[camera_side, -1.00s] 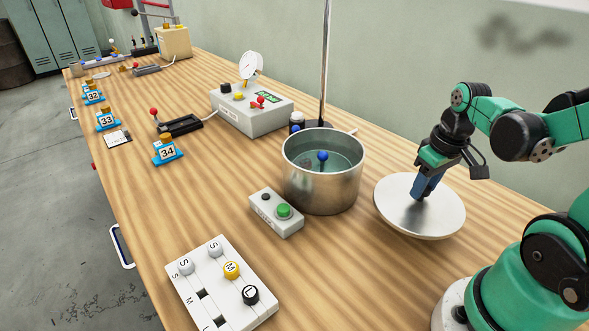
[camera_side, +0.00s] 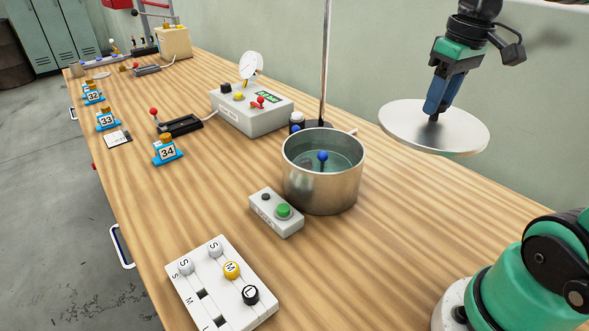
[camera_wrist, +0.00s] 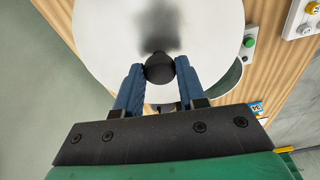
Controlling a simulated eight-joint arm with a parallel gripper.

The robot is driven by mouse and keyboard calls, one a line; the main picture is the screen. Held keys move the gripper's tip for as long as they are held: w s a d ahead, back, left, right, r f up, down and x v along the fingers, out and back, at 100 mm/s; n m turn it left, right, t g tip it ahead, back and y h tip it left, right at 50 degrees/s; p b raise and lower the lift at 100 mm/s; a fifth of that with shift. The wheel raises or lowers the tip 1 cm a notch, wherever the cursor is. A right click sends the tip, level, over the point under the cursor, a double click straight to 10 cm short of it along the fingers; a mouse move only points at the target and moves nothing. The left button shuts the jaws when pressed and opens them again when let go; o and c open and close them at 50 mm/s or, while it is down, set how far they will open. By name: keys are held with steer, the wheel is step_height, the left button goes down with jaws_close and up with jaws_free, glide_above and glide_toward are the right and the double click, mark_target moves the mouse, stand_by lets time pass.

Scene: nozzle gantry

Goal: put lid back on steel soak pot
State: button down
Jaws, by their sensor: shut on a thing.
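The steel soak pot (camera_side: 322,188) stands open on the wooden bench, with liquid inside and a blue-topped item (camera_side: 323,157) in it. The round steel lid (camera_side: 400,128) hangs in the air to the right of the pot and higher than its rim, roughly level. My gripper (camera_side: 434,113) is above the lid and shut on its dark knob. In the wrist view the two blue fingers close on the black knob (camera_wrist: 160,68), and the pale lid (camera_wrist: 105,35) fills the upper middle. Part of the pot, with its greenish liquid, shows past the lid's edge.
A control box with a green button (camera_side: 284,211) sits just left of the pot. A thin metal post (camera_side: 325,70) rises behind the pot. The bench right of the pot is clear.

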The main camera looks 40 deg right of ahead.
steer(key=w+a+f+n, duration=0.2)
steer(key=w+a+n, duration=0.1)
steer(key=w, duration=0.5)
steer(key=w+a+f+n, duration=0.15)
steer(key=w+a, duration=0.25)
steer(key=w, duration=0.4)
steer(key=shift+n+y, duration=0.3)
steer(key=shift+n, duration=0.15)
steer(key=shift+d+f, duration=0.15)
steer(key=shift+f, duration=2.75)
steer(key=shift+f, duration=0.15)
steer(key=shift+c, duration=2.1)
jaws_free()
steer(key=shift+o, duration=0.2)
steer(key=o, duration=0.4)
